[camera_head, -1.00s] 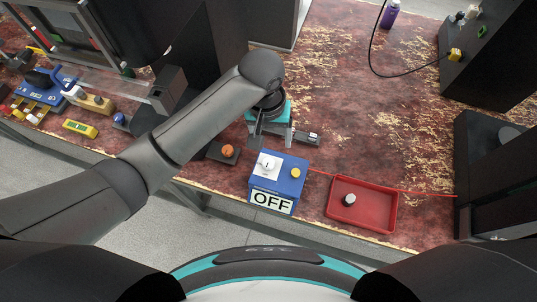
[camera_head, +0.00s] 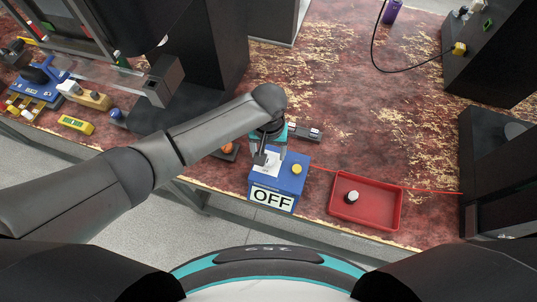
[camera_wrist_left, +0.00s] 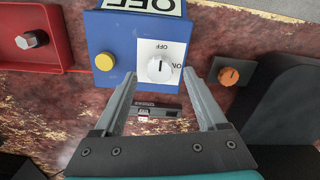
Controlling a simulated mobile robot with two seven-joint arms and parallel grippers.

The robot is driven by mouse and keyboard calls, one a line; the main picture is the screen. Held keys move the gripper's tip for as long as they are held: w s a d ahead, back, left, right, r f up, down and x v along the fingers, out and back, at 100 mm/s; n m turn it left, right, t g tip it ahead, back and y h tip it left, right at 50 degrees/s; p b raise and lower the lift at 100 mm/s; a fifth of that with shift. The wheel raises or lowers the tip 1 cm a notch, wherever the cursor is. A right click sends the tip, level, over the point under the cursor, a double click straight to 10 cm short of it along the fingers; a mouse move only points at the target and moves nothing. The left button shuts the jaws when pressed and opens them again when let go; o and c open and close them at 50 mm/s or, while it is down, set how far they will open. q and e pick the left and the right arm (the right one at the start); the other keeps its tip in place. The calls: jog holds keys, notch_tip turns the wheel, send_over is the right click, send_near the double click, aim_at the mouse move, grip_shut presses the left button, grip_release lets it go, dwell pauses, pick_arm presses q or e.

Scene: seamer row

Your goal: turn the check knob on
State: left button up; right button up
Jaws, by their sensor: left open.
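The check knob (camera_wrist_left: 159,69) is a white round knob on a white plate marked OFF and ON, on top of a blue box (camera_head: 290,186). Its pointer line sits toward OFF in the left wrist view. The box's front sign (camera_head: 272,198) reads OFF. A yellow button (camera_head: 297,169) is beside the plate. My right gripper is not in view.
A red tray (camera_head: 392,212) with a black-and-white knob-like part (camera_head: 352,197) is right of the box. An orange knob (camera_wrist_left: 229,76) on a dark base is close to one finger. A small dark device (camera_head: 305,132) lies behind the box. The table's right middle is clear.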

pick_arm(q)
jog(key=shift+f, duration=0.9)
grip_shut()
